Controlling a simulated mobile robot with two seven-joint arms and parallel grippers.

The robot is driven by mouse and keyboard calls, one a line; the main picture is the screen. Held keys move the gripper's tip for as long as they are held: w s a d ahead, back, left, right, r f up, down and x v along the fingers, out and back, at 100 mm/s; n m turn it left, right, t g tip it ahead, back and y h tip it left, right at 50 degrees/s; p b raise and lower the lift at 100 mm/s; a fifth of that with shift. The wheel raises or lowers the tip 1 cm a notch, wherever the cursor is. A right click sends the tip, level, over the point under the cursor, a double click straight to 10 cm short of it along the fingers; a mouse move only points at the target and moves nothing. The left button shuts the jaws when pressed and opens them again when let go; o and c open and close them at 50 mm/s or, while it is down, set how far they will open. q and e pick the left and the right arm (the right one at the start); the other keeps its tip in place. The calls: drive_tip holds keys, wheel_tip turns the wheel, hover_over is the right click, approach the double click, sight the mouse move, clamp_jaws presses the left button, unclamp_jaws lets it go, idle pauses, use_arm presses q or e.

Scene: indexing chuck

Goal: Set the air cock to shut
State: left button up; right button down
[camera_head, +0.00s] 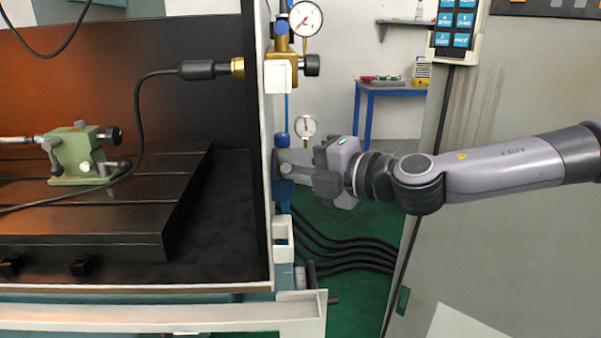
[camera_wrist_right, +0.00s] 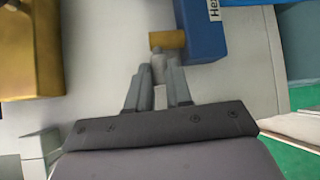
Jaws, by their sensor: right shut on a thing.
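The air cock appears as a blue block (camera_head: 283,190) on the side of the machine enclosure's right-hand post. In the right wrist view the blue block (camera_wrist_right: 200,28) carries a short brass stub (camera_wrist_right: 167,40) with a small grey lever (camera_wrist_right: 158,68) at it. My right gripper (camera_head: 289,162) reaches in from the right, level with the block. In the wrist view its fingers (camera_wrist_right: 158,78) are shut on the grey lever. The fingers hide part of the lever, so its exact angle cannot be told. My left gripper is not in view.
A pressure gauge (camera_head: 305,127) sits just above my right gripper, and another gauge (camera_head: 305,18) with a brass regulator is higher up. Black hoses (camera_head: 345,252) run below. A green tailstock (camera_head: 75,155) stands on the dark machine table. A keypad pendant (camera_head: 457,22) hangs at upper right.

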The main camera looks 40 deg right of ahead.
drive_tip(key=shift+w+a+r+m+h+b, duration=0.1)
drive_tip(key=shift+a+m+h+b, duration=0.1)
drive_tip(key=shift+m+h+b, duration=0.4)
drive_tip(key=c, duration=1.3)
unclamp_jaws()
